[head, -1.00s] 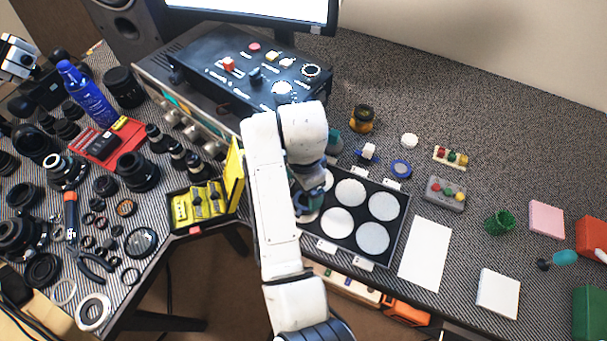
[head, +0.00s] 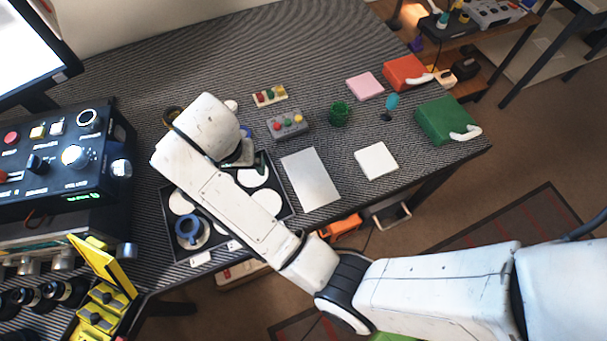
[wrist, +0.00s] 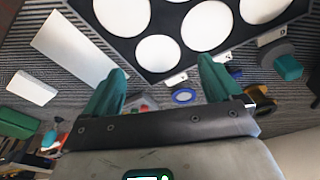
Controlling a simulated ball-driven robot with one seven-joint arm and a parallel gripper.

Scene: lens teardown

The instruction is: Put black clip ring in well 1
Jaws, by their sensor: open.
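I cannot pick out the black clip ring in either view now. The black tray (head: 283,187) with round white wells stands on the table, partly covered by my arm in the head view. It also shows in the wrist view (wrist: 186,59). A blue round part (head: 189,228) sits in its lower left well. I cannot tell which well is well 1. My gripper (wrist: 162,68) is open, with its teal fingers apart and nothing seen between them. In the head view its fingertips are hidden behind my arm.
A grey button box (head: 289,124), a green cup (head: 339,113) and a white sheet (head: 311,179) lie right of the tray. A white pad (head: 376,161) and green box (head: 446,120) are farther right. A control panel (head: 55,150) and open yellow case (head: 105,295) stand left.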

